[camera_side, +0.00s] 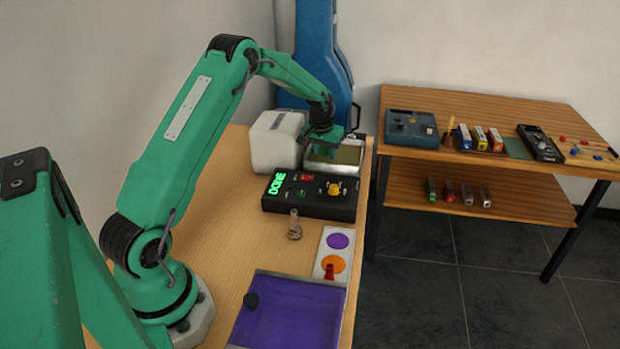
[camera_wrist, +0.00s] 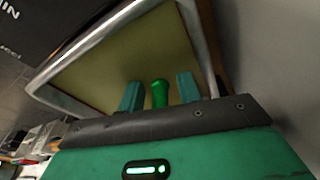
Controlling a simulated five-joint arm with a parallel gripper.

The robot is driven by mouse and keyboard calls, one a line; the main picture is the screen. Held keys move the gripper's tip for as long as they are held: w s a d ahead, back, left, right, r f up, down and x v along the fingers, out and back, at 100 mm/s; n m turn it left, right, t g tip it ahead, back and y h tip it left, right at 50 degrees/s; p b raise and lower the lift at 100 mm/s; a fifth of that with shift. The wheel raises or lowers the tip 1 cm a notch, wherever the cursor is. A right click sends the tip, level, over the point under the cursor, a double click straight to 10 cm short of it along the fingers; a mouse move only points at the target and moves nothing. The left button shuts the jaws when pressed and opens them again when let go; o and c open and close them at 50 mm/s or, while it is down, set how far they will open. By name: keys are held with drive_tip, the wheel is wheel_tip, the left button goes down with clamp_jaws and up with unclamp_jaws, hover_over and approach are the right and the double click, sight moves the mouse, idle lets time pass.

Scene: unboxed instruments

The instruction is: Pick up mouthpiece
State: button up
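My gripper (camera_side: 325,143) is over the metal-rimmed tray (camera_side: 347,169) at the far end of the table. In the wrist view my gripper (camera_wrist: 160,92) has its two teal fingers apart. A small green piece with a rounded top (camera_wrist: 159,93) stands between the fingers, with a narrow gap on each side. It looks like a mouthpiece, but I cannot tell for sure. The tray's olive floor (camera_wrist: 105,70) shows beyond it. In the side view the green piece is hidden by my gripper.
A white box (camera_side: 275,142) stands left of the tray. A black control box (camera_side: 325,208) reading "DONE" is in front. A small glassy funnel shape (camera_side: 295,226), a red piece (camera_side: 329,272) on a card with coloured circles and a purple tray (camera_side: 290,318) lie nearer.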

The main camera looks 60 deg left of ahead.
drive_tip(key=shift+r, duration=0.15)
drive_tip(key=shift+r, duration=0.5)
drive_tip(key=v, duration=0.3)
drive_tip(key=shift+w+r, duration=0.15)
drive_tip(key=shift+w, duration=0.15)
drive_tip(key=d+r, duration=0.2)
drive_tip(key=d, duration=0.1)
drive_tip(key=s+d+r, duration=0.1)
drive_tip(key=d+r, duration=0.1)
drive_tip(key=d, duration=0.2)
drive_tip(key=d+r, duration=0.2)
drive_tip(key=d, duration=0.2)
drive_tip(key=shift+s+d+r, duration=0.15)
drive_tip(key=shift+r, duration=0.15)
drive_tip(key=s+d+m+h, duration=0.2)
drive_tip(key=s+d+m, duration=0.3)
drive_tip(key=s+d, duration=1.7)
drive_tip(key=shift+y, duration=0.5)
drive_tip(key=w+a+f, duration=0.3)
drive_tip(key=w+f, duration=0.1)
drive_tip(key=w+a+f, duration=0.3)
drive_tip(key=w+a, duration=0.1)
drive_tip(key=shift+w+a+f, duration=0.15)
drive_tip(key=shift+a+f, duration=0.15)
drive_tip(key=shift+f, duration=0.05)
